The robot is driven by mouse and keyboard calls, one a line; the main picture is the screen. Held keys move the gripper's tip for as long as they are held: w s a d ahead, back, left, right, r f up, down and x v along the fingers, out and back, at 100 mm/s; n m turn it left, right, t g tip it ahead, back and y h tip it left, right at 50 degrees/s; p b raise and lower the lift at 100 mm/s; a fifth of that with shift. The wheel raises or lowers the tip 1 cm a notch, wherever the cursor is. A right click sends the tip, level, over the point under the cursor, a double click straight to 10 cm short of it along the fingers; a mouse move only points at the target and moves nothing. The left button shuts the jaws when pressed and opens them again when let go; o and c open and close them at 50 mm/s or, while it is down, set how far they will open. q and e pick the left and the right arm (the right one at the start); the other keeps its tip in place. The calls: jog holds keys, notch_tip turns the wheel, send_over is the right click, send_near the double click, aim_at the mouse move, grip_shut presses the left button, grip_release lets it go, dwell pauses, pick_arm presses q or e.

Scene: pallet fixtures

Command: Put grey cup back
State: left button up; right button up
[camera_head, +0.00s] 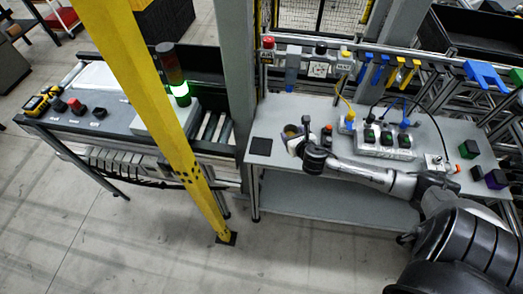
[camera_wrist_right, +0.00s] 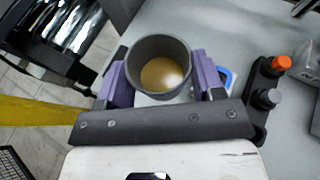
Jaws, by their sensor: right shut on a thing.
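The grey cup (camera_wrist_right: 147,92) is upright between the purple fingers of my right gripper (camera_wrist_right: 162,78) in the right wrist view. The fingers close on its two sides. Its inside shows a tan, shiny bottom or content. In the head view the cup (camera_head: 291,130) is small, at the end of my right gripper (camera_head: 298,141), over the left part of the grey table. Whether its base touches the table cannot be told. My left gripper is not in view.
A dark square pad (camera_head: 261,146) lies on the grey table (camera_head: 330,112) left of the cup. A black holder with orange- and grey-topped items (camera_wrist_right: 262,90) stands close right of the gripper. A yellow post (camera_head: 150,95) rises left of the table. Switch boxes (camera_head: 385,140) sit further right.

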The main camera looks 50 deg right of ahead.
jog(key=shift+w+a+f, duration=0.1)
jog(key=shift+w, duration=0.2)
jog(key=w+a+f, duration=0.1)
jog(key=w+f, duration=0.1)
jog(key=w, duration=0.1)
jog(key=w+a+f+b, duration=0.1)
jog(key=w+f, duration=0.1)
jog(key=w, duration=0.2)
jog(key=w+a+f, duration=0.1)
jog(key=w+f, duration=0.1)
jog(key=w, duration=0.1)
jog(key=shift+w+a+f, duration=0.15)
jog(key=shift+a, duration=0.25)
notch_tip(320, 180, down, 4)
jog(key=shift+r+b, duration=0.25)
jog(key=shift+b, duration=0.4)
jog(key=shift+f, duration=0.25)
jog(key=shift+f, duration=0.15)
